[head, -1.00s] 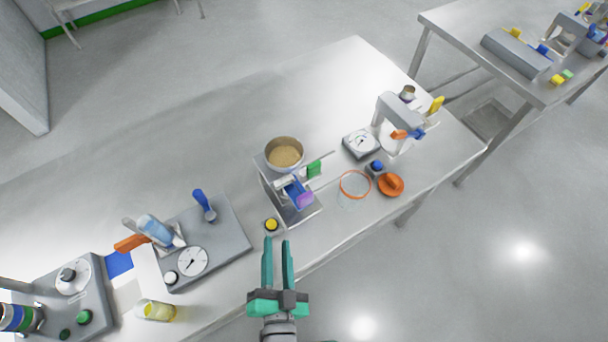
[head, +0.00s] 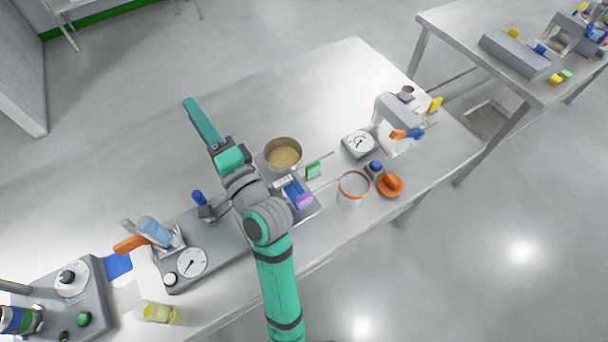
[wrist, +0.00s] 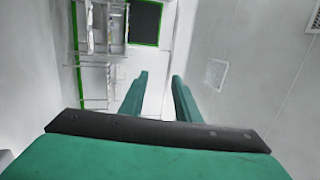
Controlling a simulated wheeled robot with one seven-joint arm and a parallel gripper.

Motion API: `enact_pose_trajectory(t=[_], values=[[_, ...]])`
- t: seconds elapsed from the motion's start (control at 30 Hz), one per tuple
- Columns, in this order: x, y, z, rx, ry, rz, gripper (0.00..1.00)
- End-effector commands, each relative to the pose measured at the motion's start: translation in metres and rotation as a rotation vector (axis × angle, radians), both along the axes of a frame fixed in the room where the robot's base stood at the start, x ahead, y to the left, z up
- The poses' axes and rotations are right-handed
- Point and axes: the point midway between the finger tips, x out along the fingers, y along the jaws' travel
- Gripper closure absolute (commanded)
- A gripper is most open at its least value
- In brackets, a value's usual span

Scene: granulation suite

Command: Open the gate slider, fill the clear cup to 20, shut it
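The clear cup (head: 353,192) with an orange rim stands upright near the table's front edge, right of the dispenser. I cannot read its level. The dispenser has a round hopper (head: 284,154) of tan granules above a grey stand. A green tab (head: 313,170) and a blue and purple part (head: 297,194) are at its front; which one is the gate slider I cannot tell. My gripper (head: 190,103) is raised above the table, left of the hopper, pointing away from the dispenser. In the wrist view my gripper (wrist: 160,77) has its fingers apart with nothing between them.
A dial scale (head: 360,142) stands behind the cup. An orange knob (head: 391,185) and a blue button (head: 376,167) are right of it. The back of the table is bare.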

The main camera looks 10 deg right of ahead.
Motion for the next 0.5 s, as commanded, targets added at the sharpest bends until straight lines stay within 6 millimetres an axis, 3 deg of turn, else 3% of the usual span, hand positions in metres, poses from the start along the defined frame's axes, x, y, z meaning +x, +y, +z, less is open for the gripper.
enact_pose_trajectory(t=[0.03, 0.2, 0.5], values=[[0.003, 0.005, 0.014, 0.001, -0.006, 0.044, 0.7], [0.003, 0.028, 0.044, -0.003, 0.027, 0.205, 0.7], [-0.011, 0.057, 0.061, -0.112, 0.172, 0.443, 0.7]])
